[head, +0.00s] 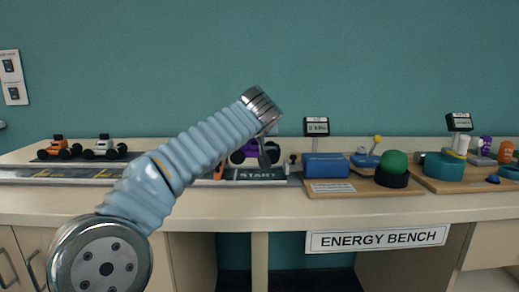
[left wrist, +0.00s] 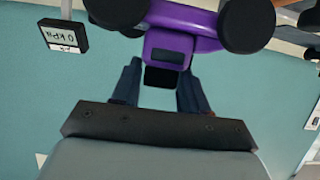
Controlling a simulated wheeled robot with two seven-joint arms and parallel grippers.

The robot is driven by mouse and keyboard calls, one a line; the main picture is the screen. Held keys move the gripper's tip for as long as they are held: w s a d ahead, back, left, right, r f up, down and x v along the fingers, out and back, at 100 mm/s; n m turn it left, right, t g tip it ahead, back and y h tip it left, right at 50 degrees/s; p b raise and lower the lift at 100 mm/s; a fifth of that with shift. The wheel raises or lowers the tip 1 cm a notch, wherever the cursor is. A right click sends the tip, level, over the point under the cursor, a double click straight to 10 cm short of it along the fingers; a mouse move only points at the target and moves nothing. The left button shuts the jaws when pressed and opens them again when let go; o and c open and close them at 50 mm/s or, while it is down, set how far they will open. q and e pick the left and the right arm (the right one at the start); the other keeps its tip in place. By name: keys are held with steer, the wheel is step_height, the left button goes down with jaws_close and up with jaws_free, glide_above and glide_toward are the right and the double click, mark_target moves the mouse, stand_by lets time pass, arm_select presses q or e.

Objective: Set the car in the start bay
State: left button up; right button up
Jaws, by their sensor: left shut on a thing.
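The purple car (head: 238,156) with black wheels is partly hidden behind my left arm in the head view. My left gripper (head: 265,152) is shut on it. In the left wrist view the car (left wrist: 185,25) lies between and beyond the fingertips of the gripper (left wrist: 160,85). The start bay (head: 258,175) is a dark pad marked START at the right end of the track. The car appears over or at the back of this bay; I cannot tell if its wheels touch it. My right gripper is not in view.
An orange car (head: 60,149) and a white car (head: 104,147) stand at the left of the bench. Right of the bay is a board with a blue box (head: 325,165), a green ball (head: 394,161) and a small display (head: 316,127). More apparatus stands farther right.

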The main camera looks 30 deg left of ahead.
arm_select(q)
steer(key=f, duration=0.1)
steer(key=w+f, duration=0.1)
steer(key=f, duration=0.2)
steer(key=shift+w+b, duration=0.3)
steer(key=shift+w, duration=0.05)
steer(key=shift+f, duration=0.5)
steer(key=shift+s, duration=0.1)
